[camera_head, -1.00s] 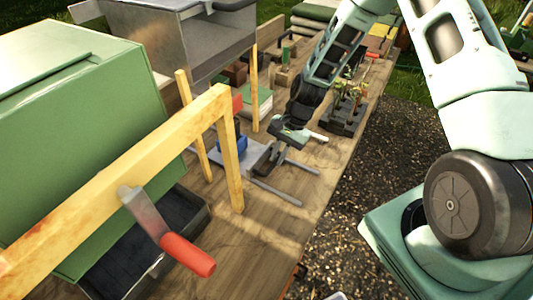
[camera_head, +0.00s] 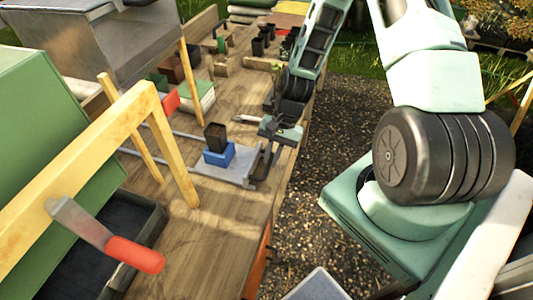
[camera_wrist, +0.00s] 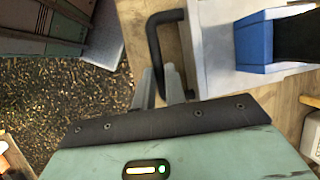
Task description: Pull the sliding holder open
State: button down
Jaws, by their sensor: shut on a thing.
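The sliding holder is a grey plate (camera_head: 240,168) on two metal rails, sticking out past the wooden frame toward the bench's front edge. It carries a blue block (camera_head: 219,155) with a black pot (camera_head: 215,136) standing in it. A dark bar handle (camera_head: 271,166) is on its outer end. My gripper (camera_head: 267,148) is at this handle. In the wrist view the fingers (camera_wrist: 163,88) are shut around one part of the handle (camera_wrist: 153,42). The plate (camera_wrist: 222,70) and blue block (camera_wrist: 254,42) lie to the right there. The fingertips are partly hidden.
A yellow wooden frame (camera_head: 95,150) with a red-handled lever (camera_head: 135,254) stands at left, beside a green box (camera_head: 50,95). Books (camera_head: 195,98) and small pots (camera_head: 258,46) stand farther back. Gravel lies right of the bench.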

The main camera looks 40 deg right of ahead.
jog(key=shift+s+d, duration=0.1)
jog(key=shift+s, duration=0.05)
jog(key=c, duration=1.5)
grip_release()
jog(key=shift+o, duration=0.2)
jog(key=b+v, duration=0.2)
jog(key=v, duration=1.5)
jog(key=shift+r, duration=0.3)
jog(key=s+a+r+n+h+b, duration=0.1)
jog(key=s+a+n, duration=0.4)
jog(key=a, duration=0.3)
jog(key=s+a+r+n+h+b, duration=0.1)
jog(key=s+a+n+h, duration=0.1)
jog(key=s+a+n, duration=0.4)
jog(key=s+a+r+n+t+h+b, duration=0.1)
jog(key=s+a+n, duration=0.4)
jog(key=a, duration=0.7)
jog(key=shift+s+a+r+n, duration=0.25)
jog(key=shift+r+n, duration=0.15)
jog(key=shift+n, duration=0.8)
